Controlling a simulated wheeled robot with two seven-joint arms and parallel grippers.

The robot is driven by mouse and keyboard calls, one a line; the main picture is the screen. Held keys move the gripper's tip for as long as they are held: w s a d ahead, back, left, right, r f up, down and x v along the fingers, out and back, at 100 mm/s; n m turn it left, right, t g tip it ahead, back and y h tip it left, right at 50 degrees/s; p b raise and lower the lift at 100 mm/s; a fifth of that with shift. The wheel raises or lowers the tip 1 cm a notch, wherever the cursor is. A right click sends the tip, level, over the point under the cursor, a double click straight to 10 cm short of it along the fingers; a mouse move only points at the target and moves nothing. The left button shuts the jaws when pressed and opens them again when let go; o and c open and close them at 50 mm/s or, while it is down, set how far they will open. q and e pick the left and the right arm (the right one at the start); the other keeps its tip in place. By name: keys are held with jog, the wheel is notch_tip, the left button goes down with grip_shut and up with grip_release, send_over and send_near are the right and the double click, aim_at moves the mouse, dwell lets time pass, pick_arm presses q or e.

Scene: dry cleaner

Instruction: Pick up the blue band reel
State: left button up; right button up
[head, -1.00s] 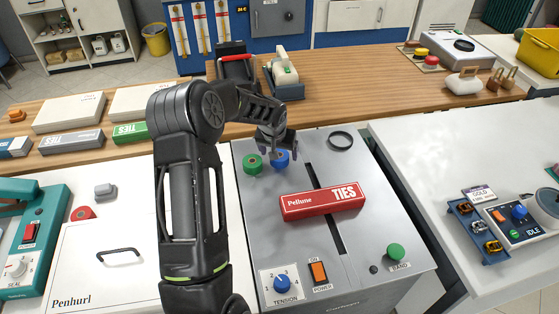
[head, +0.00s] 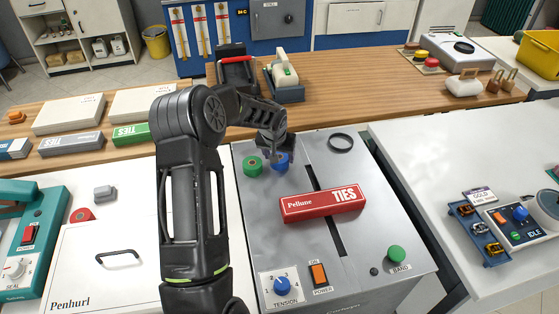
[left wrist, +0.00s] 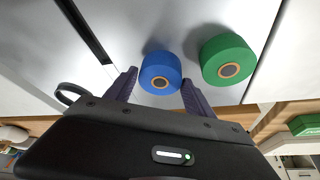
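The blue band reel (head: 282,164) stands on the grey top of the banding machine (head: 262,215), near its back left. It also shows in the left wrist view (left wrist: 160,73), with its brown core facing up. My left gripper (head: 273,153) is at the reel. In the left wrist view its two fingers (left wrist: 160,78) are apart, one on each side of the blue reel, with only narrow gaps visible. Firm contact cannot be seen. The green band reel (head: 252,166) stands just left of the blue one and shows close beside one finger in the left wrist view (left wrist: 228,59). My right gripper is not in view.
A red TIES box (head: 322,203) lies across the machine's dark slot. A black ring (head: 341,141) lies at the back right of the machine. The tension dial (head: 281,285), power switch (head: 318,274) and green band knob (head: 396,254) are at the front.

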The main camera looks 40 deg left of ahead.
pick_arm(q)
jog(key=c, duration=1)
notch_tip(320, 180, up, 10)
jog(key=p, duration=0.5)
